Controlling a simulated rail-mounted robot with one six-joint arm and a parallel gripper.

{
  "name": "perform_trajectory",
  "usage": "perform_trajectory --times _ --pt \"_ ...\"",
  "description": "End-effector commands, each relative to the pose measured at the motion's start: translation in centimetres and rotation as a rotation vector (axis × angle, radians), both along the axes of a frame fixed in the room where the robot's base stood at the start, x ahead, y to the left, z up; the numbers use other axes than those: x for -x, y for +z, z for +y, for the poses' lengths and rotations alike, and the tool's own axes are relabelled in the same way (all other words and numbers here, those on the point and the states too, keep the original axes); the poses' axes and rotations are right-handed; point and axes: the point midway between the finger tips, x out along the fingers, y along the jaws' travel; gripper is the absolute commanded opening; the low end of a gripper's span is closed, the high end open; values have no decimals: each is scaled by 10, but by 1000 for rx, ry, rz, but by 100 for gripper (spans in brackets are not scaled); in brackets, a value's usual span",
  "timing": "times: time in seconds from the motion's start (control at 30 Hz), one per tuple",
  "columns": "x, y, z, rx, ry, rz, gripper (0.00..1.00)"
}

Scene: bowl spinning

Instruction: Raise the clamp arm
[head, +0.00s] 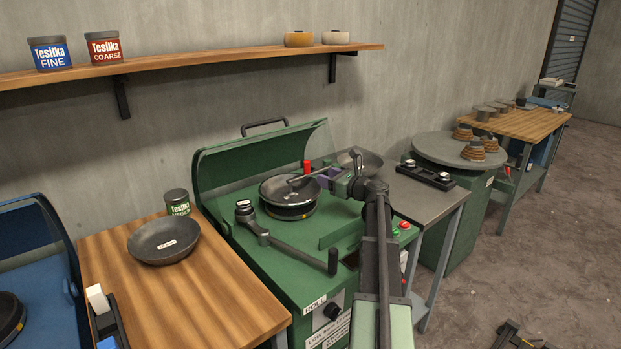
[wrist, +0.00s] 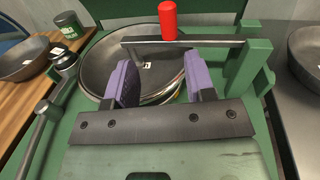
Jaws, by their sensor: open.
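The clamp arm (wrist: 150,41) is a grey bar lying across above the dark bowl (wrist: 100,65), with an upright red knob (wrist: 168,18) on it. In the wrist view its right end meets a green post (wrist: 248,62). In the head view the red knob (head: 307,166) stands over the bowl (head: 280,190) on the green machine. My gripper (wrist: 160,62) has purple fingers, open and empty, on the near side of the bar. The knob shows beyond the fingertips and between them sideways. In the head view my gripper (head: 335,178) is at the bowl's right side, partly hidden by my wrist.
The green machine has a clear curved hood (head: 262,150) behind the bowl and a lever with a black grip (head: 332,262) in front. A loose bowl (head: 164,240) lies on the wooden table at left. A grey side table (head: 425,200) is at right.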

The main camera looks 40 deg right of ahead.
Motion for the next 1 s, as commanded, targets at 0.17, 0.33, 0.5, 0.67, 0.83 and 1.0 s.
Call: perform_trajectory --times 0.17,0.33,0.5,0.67,0.83,1.0 --pt "4 4 -14 -54 -26 -19 50" --pt "-15 4 -11 -51 -22 -18 50" --pt "-56 4 -4 -49 -20 -17 50" --pt "-89 4 1 -48 -21 -17 50" --pt "-103 4 5 -47 -22 -17 50" --pt "-103 4 6 -47 -22 -17 50"
